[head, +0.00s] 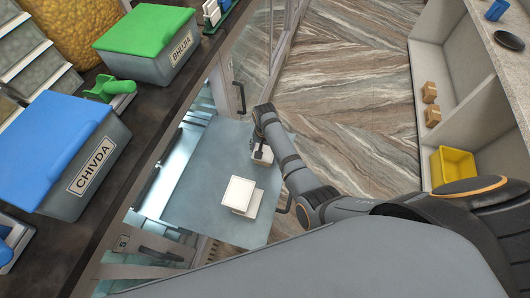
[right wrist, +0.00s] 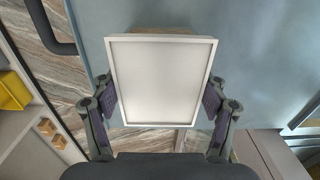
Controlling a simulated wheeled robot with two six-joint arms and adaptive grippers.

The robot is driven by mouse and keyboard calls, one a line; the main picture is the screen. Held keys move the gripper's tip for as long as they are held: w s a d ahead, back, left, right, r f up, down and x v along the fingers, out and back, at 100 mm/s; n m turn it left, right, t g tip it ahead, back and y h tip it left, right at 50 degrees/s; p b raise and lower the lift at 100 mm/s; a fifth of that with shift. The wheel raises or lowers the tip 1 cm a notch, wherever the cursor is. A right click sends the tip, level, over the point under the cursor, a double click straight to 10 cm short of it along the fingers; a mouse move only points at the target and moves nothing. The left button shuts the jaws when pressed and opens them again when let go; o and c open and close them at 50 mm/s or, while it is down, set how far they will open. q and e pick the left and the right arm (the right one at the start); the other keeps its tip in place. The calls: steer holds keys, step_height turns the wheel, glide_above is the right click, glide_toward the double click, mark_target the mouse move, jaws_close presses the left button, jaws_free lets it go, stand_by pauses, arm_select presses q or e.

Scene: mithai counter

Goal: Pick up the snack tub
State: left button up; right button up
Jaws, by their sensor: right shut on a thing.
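My right gripper (head: 262,150) is shut on a white-topped box (right wrist: 160,80) with brown sides, over the blue-grey surface. In the right wrist view the two finger pads press the box's left and right sides. In the head view the gripper partly covers this box (head: 262,158). Two lidded grey tubs stand on the dark counter at the left: one with a blue lid marked CHIVDA (head: 92,180), one with a green lid marked BHUJIA (head: 180,56). I cannot tell which thing is the snack tub. My left gripper is not in view.
More white-topped boxes (head: 241,194) lie stacked on the blue-grey surface (head: 205,170). A green scoop (head: 108,88) lies on the dark counter between the tubs. At the right, a shelf holds small brown boxes (head: 431,105) and a yellow bin (head: 454,166). The wood-patterned floor is clear.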

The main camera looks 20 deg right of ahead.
mark_target(265, 149)
steer(key=shift+r+p, duration=0.55)
steer(key=shift+p, duration=0.1)
step_height(265, 149, up, 3)
steer(key=p, duration=0.3)
steer(key=shift+r, duration=0.1)
steer(key=s+r+p, duration=0.1)
steer(key=p, duration=0.1)
steer(key=s+r+p, duration=0.1)
steer(key=p, duration=0.2)
steer(key=shift+d+r, duration=0.2)
steer(key=shift+d, duration=0.05)
steer(key=s+d+r, duration=0.3)
steer(key=s+r, duration=0.3)
steer(key=s, duration=0.5)
steer(key=shift+s+d+b, duration=0.2)
steer(key=shift+d+b, duration=0.2)
